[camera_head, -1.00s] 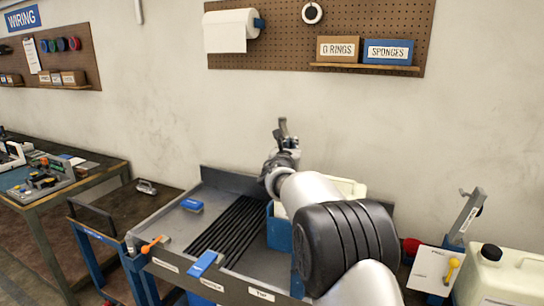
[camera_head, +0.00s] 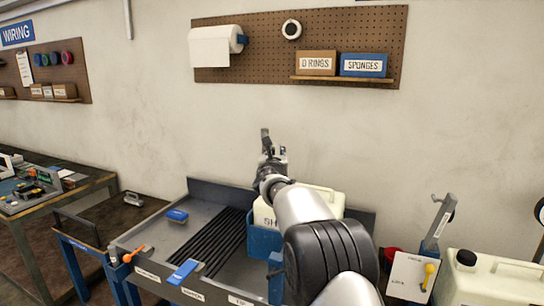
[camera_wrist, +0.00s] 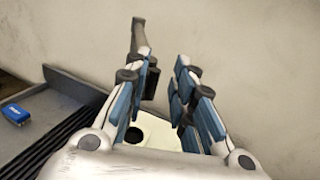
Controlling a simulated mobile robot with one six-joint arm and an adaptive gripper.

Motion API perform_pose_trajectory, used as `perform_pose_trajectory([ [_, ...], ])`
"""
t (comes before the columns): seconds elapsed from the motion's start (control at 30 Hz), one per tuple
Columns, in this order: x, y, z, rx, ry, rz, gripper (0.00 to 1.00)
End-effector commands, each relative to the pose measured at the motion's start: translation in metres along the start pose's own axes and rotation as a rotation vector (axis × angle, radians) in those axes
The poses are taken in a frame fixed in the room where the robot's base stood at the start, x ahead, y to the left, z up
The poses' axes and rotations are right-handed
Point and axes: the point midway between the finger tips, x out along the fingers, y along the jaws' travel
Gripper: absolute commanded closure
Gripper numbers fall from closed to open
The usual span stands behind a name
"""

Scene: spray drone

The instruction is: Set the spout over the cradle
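A white jug (camera_head: 262,212), partly lettered "SH", stands in a blue holder (camera_head: 262,242) on the grey bench; my arm hides much of both. I cannot tell for sure whether this holder is the cradle. My gripper (camera_head: 266,140) points up above the jug, in front of the wall.
The tray bench (camera_head: 205,213) has black slats, a blue block (camera_head: 177,215) and an orange-handled tool (camera_head: 134,253). At right are a capped white jug (camera_head: 490,280), a grey stand (camera_head: 438,222) and a white card (camera_head: 408,275). The wall is close behind.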

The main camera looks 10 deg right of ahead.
Motion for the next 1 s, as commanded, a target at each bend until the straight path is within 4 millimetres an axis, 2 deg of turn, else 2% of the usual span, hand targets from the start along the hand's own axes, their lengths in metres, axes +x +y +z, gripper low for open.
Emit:
perform_pose_trajectory([
  [0.03, 0.002, -0.011, 0.003, 0.002, -0.008, -0.018, 0.79],
  [0.17, 0.002, -0.011, 0.002, 0.002, -0.006, -0.018, 0.71],
  [0.57, -0.002, -0.011, -0.002, 0.000, 0.000, -0.018, 0.71],
  [0.77, -0.022, -0.009, -0.002, 0.000, 0.002, -0.016, 0.71],
  [1.0, -0.065, -0.005, 0.000, -0.001, -0.001, -0.011, 0.71],
])
